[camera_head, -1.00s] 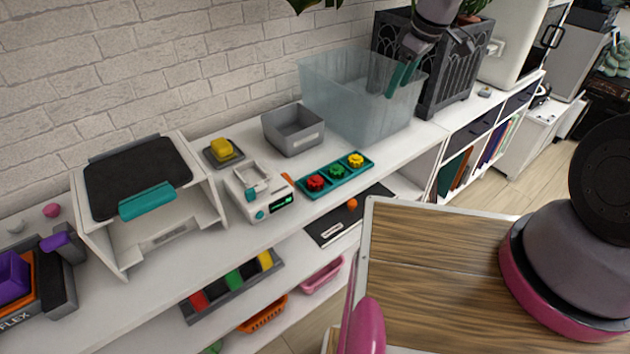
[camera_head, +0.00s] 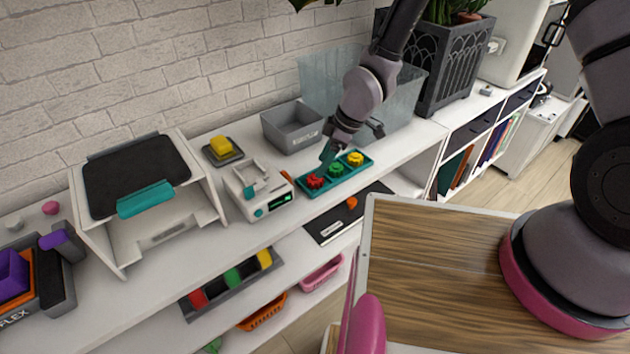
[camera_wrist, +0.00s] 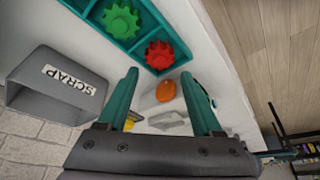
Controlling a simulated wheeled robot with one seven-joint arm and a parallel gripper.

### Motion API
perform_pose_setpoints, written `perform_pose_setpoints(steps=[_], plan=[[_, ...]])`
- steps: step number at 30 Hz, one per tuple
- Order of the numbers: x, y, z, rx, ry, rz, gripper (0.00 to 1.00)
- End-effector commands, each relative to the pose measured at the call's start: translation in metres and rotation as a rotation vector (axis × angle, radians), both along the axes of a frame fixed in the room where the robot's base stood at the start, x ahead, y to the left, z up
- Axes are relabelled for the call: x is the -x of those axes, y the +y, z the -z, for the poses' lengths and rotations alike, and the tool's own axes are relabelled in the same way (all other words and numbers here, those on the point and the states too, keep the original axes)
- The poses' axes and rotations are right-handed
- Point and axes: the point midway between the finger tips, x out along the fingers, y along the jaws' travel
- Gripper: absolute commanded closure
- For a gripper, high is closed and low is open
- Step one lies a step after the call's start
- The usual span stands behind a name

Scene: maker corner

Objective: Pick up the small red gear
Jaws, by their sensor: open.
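The small red gear (camera_head: 315,181) sits in the left compartment of a teal tray (camera_head: 352,182) on the white counter. In the wrist view the red gear (camera_wrist: 160,55) lies just beyond the fingertips, near the middle. A green gear (camera_head: 336,170) and a yellow gear (camera_head: 355,158) fill the other compartments. My gripper (camera_head: 328,152) hangs above the tray, close to the red and green gears. In the wrist view my gripper (camera_wrist: 158,78) is open, with its teal fingers apart and nothing between the tips.
A grey bin marked SCRAP (camera_wrist: 57,85) stands behind the tray. A white device with a green display (camera_head: 262,195) stands left of it. A clear tub (camera_head: 330,75) and a dark planter (camera_head: 452,65) are behind and right. Bare counter lies in front of the white device.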

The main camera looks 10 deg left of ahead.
Motion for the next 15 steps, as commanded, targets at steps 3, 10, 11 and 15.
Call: perform_pose_setpoints(steps=[3, 10, 11, 15], plan=[[0.001, 0.005, 0.016, 0.002, 0.003, 0.0, 0.33], [0.0, 0.015, 0.044, 0.002, 0.002, 0.001, 0.33], [0.0, 0.016, 0.046, 0.002, 0.003, 0.002, 0.33], [0.0, 0.017, 0.047, 0.001, 0.001, 0.002, 0.33]])
